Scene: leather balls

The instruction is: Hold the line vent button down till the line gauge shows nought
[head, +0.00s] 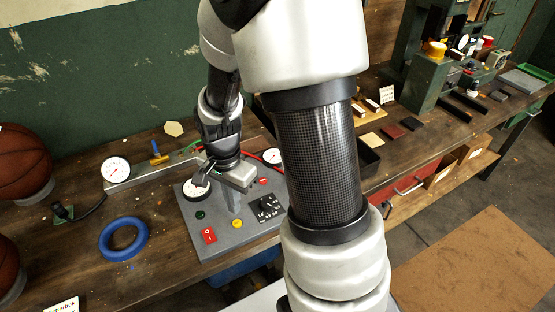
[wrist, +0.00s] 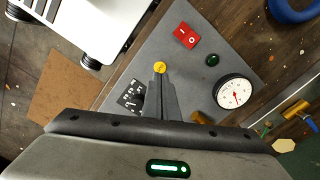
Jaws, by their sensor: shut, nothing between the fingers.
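My gripper (head: 234,210) is shut and empty, pointing down over the grey control panel (head: 213,242). In the wrist view, the fingertips (wrist: 160,72) are right at the yellow button (wrist: 159,66), which shows in the head view (head: 238,223) just below them. I cannot tell whether they touch it. A green button (head: 200,215) and a red switch (head: 208,235) are to its left. A white round gauge (head: 195,190) is on the panel, partly covered by my wrist in the head view; its dial shows whole in the wrist view (wrist: 235,92). No button labels are readable.
Two other dial gauges stand behind, one at the left (head: 116,170) and one beside my arm (head: 273,156). A blue ring (head: 123,239) and leather balls (head: 20,163) lie left on the bench.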

